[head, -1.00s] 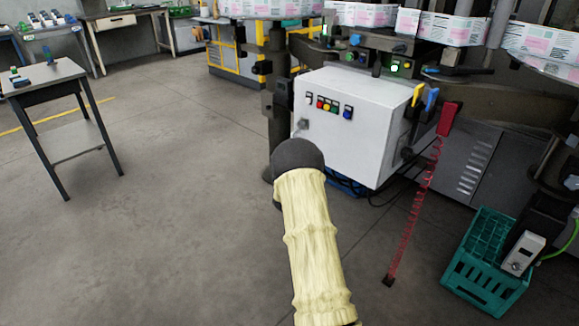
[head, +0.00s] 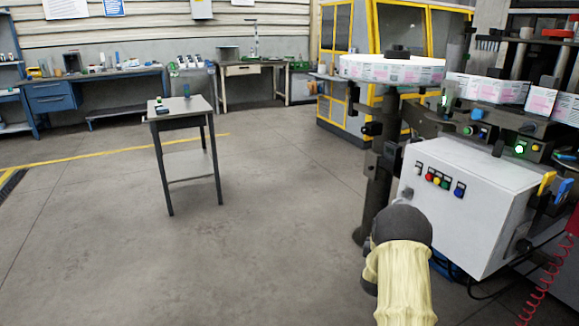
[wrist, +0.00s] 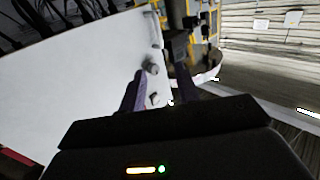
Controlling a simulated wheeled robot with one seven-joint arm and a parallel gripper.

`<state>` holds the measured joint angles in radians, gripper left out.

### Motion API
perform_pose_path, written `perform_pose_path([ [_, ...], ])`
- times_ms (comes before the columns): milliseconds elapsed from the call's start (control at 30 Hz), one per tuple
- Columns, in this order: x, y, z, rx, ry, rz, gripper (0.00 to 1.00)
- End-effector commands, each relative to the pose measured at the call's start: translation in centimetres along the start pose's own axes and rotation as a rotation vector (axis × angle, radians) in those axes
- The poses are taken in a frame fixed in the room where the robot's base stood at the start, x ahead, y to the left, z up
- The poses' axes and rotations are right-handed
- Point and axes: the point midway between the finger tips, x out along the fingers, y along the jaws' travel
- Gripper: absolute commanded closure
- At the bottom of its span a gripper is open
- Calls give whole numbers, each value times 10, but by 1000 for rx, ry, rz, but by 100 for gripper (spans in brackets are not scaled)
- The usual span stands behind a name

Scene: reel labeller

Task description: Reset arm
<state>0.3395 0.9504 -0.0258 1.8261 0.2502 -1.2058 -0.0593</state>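My arm, in its cream sleeve with a dark rounded joint, rises from the bottom right of the head view. My gripper's fingers are hidden there. In the wrist view my gripper (wrist: 161,70) shows two dark purplish fingers standing apart, with nothing held between them. The white control box (head: 470,205) with coloured buttons lies just beyond my arm in the head view. Its white side also fills the left of the wrist view (wrist: 75,85). I cannot tell how far the fingers are from it.
The labelling machine's round plate (head: 392,70) carries white and pink labelled items, above a dark post (head: 378,190). A small grey table (head: 182,108) stands left of centre. Workbenches (head: 105,78) line the back wall. The floor between is clear.

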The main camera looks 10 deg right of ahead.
Motion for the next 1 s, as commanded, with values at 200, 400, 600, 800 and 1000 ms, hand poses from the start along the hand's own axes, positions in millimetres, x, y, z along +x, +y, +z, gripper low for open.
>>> perform_pose_path([
  [200,-25,-33,-13,1,-148,-80,68],
  [400,-90,-76,-23,-27,-410,-206,68],
  [600,-179,-99,-27,-93,-675,-321,68],
  [800,-281,-97,-29,-193,-929,-411,68],
  [1000,-362,-79,-30,-293,-1119,-462,68],
])
